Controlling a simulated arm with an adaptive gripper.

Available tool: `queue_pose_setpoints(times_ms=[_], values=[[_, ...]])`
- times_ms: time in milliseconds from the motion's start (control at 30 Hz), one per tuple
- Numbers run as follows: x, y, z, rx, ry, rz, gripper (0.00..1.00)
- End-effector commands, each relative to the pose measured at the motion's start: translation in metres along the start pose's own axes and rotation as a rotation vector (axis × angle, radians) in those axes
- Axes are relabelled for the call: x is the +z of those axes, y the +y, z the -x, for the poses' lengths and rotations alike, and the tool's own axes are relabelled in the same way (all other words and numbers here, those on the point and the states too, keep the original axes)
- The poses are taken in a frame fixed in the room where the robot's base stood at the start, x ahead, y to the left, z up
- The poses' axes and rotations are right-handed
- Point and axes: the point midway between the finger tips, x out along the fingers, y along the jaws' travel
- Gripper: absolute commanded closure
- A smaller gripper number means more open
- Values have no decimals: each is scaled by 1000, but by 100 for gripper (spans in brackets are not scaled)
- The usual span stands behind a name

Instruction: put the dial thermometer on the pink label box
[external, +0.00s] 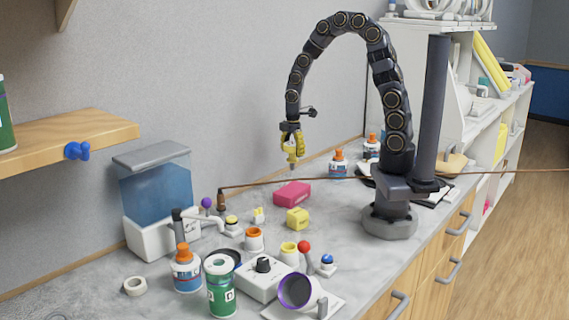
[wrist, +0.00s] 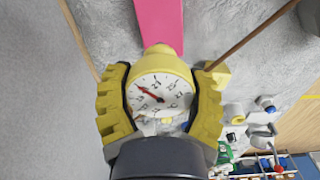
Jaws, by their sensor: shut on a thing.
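The dial thermometer (wrist: 158,92) has a yellow rim, a white face and a red needle. My gripper (wrist: 160,100) has yellow ridged fingers shut on it, one at each side of the dial. In the external view my gripper (external: 292,145) hangs from the curved arm above the counter, with the thermometer's lower end (external: 292,163) below the fingers. The pink label box (external: 292,194) lies on the counter below and apart from the thermometer. In the wrist view the pink box (wrist: 160,22) shows beyond the dial, at the top.
A yellow box (external: 298,218) sits just in front of the pink box. A thin brown rod (external: 330,179) runs across behind the pink box. Bottles, jars and a grey device (external: 264,277) crowd the front. A blue-windowed machine (external: 158,205) stands at left.

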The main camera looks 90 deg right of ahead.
Motion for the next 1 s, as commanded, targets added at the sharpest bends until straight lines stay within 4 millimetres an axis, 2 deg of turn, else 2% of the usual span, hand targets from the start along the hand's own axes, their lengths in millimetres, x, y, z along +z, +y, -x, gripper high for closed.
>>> queue_pose_setpoints(times_ms=[100,467,867,900,933,1000], values=[[1,-2,-21,-7,-4,1,73],[0,-3,-63,-8,-4,1,73],[0,-2,-68,-3,-1,1,73],[0,-1,-68,-3,-1,1,23],[0,-1,-68,-3,-1,1,10],[0,-1,-68,-3,-1,1,7]])
